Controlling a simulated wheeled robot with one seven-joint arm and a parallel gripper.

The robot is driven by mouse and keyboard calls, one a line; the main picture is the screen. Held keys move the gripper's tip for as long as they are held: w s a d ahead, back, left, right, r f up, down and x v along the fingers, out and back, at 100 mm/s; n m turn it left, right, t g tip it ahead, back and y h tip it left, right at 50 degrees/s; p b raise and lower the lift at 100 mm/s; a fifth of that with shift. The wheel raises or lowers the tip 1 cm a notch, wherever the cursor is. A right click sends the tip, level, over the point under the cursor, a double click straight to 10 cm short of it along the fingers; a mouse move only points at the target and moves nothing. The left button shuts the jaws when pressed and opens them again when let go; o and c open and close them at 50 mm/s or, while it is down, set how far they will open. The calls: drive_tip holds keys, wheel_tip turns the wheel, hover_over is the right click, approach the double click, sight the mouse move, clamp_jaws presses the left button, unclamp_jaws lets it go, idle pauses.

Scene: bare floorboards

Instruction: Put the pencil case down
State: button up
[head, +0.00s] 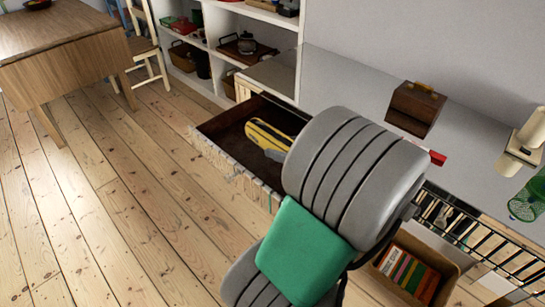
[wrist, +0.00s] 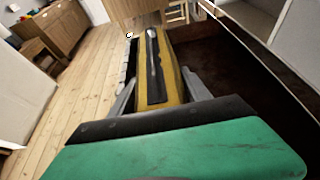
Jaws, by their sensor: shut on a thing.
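The pencil case (head: 268,136) is yellow with a dark strip. In the wrist view the case (wrist: 176,80) lies lengthwise between the two grey fingers of my gripper (wrist: 158,88), which is shut on it. In the head view it shows within the outline of an open drawer (head: 222,125) with a dark inside. I cannot tell whether it touches the drawer bottom. The drawer's dark inside (wrist: 225,75) shows to the right of the case in the wrist view. My arm hides the near end of the case and most of my gripper in the head view.
A grey counter (head: 345,72) carries a brown wooden box (head: 415,108) and a red object (head: 437,158). White shelves (head: 299,50) stand behind the drawer. A wooden table (head: 60,45) and a chair (head: 150,55) are at upper left. The floorboards between are clear.

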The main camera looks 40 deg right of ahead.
drive_tip(key=w+f, duration=0.1)
drive_tip(key=w+f+b, duration=0.1)
drive_tip(key=w, duration=0.1)
drive_tip(key=w+d+f, duration=0.1)
drive_tip(key=w, duration=0.1)
drive_tip(key=shift+w+b, duration=0.1)
drive_tip(key=shift+b, duration=0.2)
drive_tip(key=b, duration=0.2)
hover_over(266, 160)
drive_tip(key=f, duration=0.5)
drive_tip(key=shift+s, duration=0.3)
drive_tip(key=f+b, duration=0.2)
drive_tip(key=f, duration=0.1)
drive_tip(key=shift+w+f, duration=0.2)
drive_tip(key=shift+f, duration=0.1)
drive_tip(key=shift+r, duration=0.15)
drive_tip(key=o, duration=1.5)
drive_tip(key=shift+o, duration=0.2)
